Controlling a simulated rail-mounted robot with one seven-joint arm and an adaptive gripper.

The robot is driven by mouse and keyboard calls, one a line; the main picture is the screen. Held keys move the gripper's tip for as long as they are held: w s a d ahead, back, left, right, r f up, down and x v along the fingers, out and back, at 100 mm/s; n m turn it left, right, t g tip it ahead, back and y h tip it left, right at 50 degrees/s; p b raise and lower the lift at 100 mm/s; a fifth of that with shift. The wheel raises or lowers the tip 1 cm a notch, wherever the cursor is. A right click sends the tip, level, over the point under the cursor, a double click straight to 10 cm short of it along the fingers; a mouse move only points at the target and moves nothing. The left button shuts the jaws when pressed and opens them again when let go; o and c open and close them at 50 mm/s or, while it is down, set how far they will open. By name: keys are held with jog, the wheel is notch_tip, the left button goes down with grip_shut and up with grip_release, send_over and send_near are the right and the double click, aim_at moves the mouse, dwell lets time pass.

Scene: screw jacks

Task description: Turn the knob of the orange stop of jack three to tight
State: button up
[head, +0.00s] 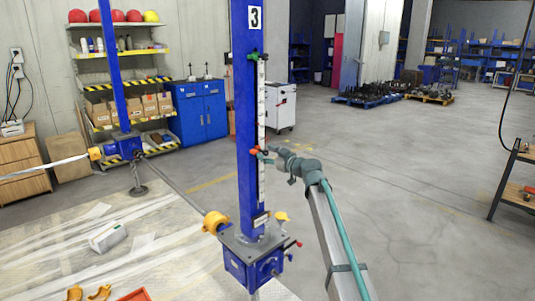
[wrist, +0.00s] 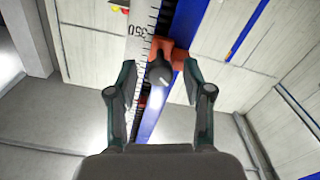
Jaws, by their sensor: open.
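Jack three is a blue column (head: 246,120) with a "3" sign (head: 255,17) at its top and a white scale (head: 262,105) along its side. The orange stop (head: 253,150) sits about midway up the scale; it also shows in the wrist view (wrist: 180,53), near the 350 mark. Its dark knob (wrist: 160,74) points toward my wrist camera. My gripper (head: 267,155) is at the stop; in the wrist view its fingers (wrist: 160,70) are open, one on each side of the knob, with visible gaps. Whether the knob is fully between the tips is unclear.
A green stop (head: 253,56) sits higher on the scale. The blue gearbox (head: 252,268) with a yellow coupling (head: 215,222) is at the column's foot. Another jack (head: 124,147) stands at left. Floor to the right of my arm is clear.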

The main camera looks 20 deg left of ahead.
jog(key=shift+c, duration=0.2)
grip_shut()
